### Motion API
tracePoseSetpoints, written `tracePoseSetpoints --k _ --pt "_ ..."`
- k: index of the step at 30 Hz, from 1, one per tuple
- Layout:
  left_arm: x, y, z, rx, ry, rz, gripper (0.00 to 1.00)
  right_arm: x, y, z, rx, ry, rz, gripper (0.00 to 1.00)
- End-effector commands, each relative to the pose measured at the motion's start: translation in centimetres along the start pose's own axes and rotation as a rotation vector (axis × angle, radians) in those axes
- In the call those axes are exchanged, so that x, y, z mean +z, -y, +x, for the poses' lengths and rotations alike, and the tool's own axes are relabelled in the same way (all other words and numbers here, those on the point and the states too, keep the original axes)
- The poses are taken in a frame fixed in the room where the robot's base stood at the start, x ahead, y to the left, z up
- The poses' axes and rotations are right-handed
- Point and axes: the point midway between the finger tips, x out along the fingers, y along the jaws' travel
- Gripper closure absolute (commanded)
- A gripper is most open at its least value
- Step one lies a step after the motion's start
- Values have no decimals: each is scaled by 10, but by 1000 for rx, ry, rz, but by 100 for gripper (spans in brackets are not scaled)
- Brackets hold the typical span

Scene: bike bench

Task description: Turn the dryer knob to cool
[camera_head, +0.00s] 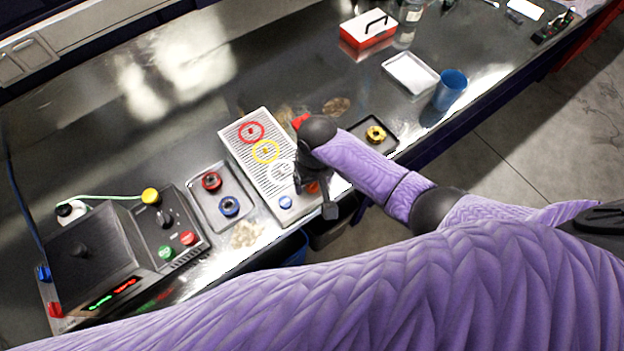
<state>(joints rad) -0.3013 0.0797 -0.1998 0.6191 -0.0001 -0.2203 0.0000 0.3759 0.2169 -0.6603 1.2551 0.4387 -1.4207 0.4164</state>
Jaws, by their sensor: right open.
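The dryer is probably the pale ribbed panel (240,137) with red, yellow and white rings on it. A blue dot (285,202) and an orange-red dot (313,188) sit at its near end. My right gripper (314,197) is over that near end, pointing down, open. It covers the area between and around the two dots, so I cannot make out the dryer knob or its setting. I cannot tell whether the fingers touch anything. My left gripper is out of view.
A control box with a black knob (164,218), yellow, green and red buttons stands left. A tray (247,222) holds red and blue rings. A black tray (390,143) holds a yellow ring. A blue cup (450,90) and white tray (411,72) are farther right.

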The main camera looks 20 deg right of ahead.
Motion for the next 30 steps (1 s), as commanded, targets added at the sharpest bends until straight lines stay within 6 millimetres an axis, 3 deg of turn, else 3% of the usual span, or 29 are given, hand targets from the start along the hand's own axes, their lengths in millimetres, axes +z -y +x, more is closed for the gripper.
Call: tracePoseSetpoints --k 2,12,23,30 --pt "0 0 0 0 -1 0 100 0 0 0 0 0 0 27" --pt "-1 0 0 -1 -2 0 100 0 0 0 0 0 0 99" --pt "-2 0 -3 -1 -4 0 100 0 0 -1 0 1 -34 100" --pt "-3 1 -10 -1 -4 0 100 0 0 -2 -1 11 -178 100"
